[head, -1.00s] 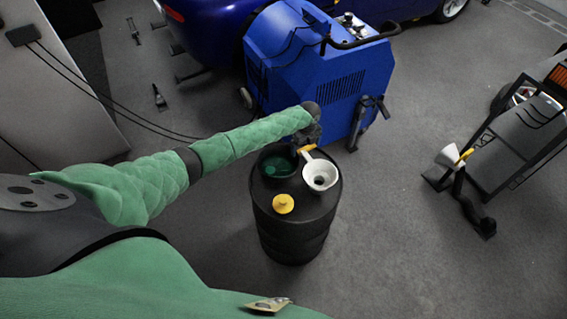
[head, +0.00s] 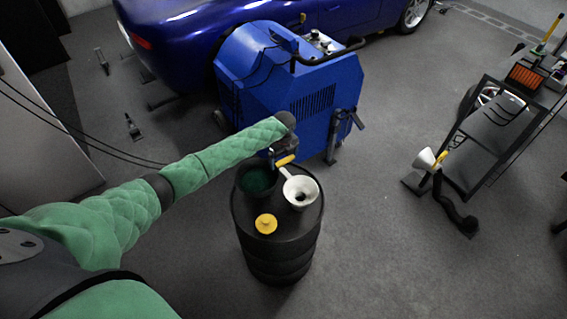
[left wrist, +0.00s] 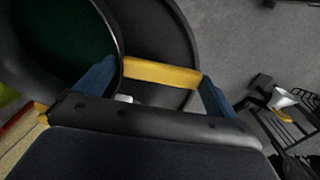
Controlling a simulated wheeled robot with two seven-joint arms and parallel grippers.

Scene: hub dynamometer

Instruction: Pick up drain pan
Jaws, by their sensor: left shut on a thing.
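The drain pan (head: 255,181) is a round dark pan with a green inside, on top of a black drum (head: 280,245). In the left wrist view the pan (left wrist: 112,40) fills the upper left. My left gripper (head: 285,158) is at the pan's far right edge. In the left wrist view the blue fingers of my left gripper (left wrist: 158,88) are shut on a yellow handle (left wrist: 160,74) beside the pan's rim. The fingers partly hide where the handle joins the pan. I cannot tell any gap between pan and drum. My right gripper is not in view.
A white funnel (head: 300,191) and a yellow cap (head: 266,224) sit on the drum beside the pan. A blue machine (head: 300,90) stands just behind the drum. A dark cart (head: 495,125) is at right.

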